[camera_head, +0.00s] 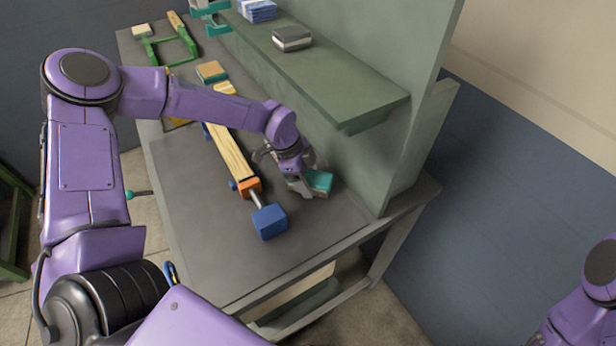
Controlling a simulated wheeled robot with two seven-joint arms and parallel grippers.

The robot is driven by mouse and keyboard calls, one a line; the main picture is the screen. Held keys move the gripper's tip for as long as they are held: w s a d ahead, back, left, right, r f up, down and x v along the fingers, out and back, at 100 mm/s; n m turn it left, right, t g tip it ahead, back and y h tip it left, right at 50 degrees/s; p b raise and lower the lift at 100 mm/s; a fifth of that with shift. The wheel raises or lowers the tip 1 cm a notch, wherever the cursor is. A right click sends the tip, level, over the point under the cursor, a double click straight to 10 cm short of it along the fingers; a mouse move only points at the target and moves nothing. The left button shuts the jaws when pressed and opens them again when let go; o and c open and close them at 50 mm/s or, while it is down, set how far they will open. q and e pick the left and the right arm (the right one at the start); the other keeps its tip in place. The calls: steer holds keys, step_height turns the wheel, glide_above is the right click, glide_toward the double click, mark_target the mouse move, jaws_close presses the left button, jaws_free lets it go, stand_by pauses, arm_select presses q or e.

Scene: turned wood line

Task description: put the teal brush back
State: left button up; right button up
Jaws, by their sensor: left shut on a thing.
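The teal brush (319,181) shows as a teal-topped block with a paler lower part, at the right of the bench mat, close to the green back panel. My left gripper (300,183) reaches down at its left side and is shut on it. The gripper covers part of the brush, and I cannot tell whether the brush touches the mat. My right gripper is out of view; only part of my right arm shows at the lower right.
A lathe-like tool with a wooden bar (231,155) and blue end block (269,221) lies left of the gripper. A green shelf (330,75) overhangs behind, bearing a grey block (292,38) and a blue-white stack (257,10). The front mat (225,245) is clear.

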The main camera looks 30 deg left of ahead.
arm_select(q)
steer(key=o, duration=1)
steer(key=b+v, duration=0.1)
steer(key=v, duration=0.5)
steer(key=shift+a+r+b, duration=0.15)
steer(key=shift+r+b, duration=0.15)
steer(key=shift+b, duration=0.05)
steer(key=shift+s+a+r, duration=0.15)
steer(key=shift+a+r, duration=0.05)
steer(key=shift+r, duration=0.25)
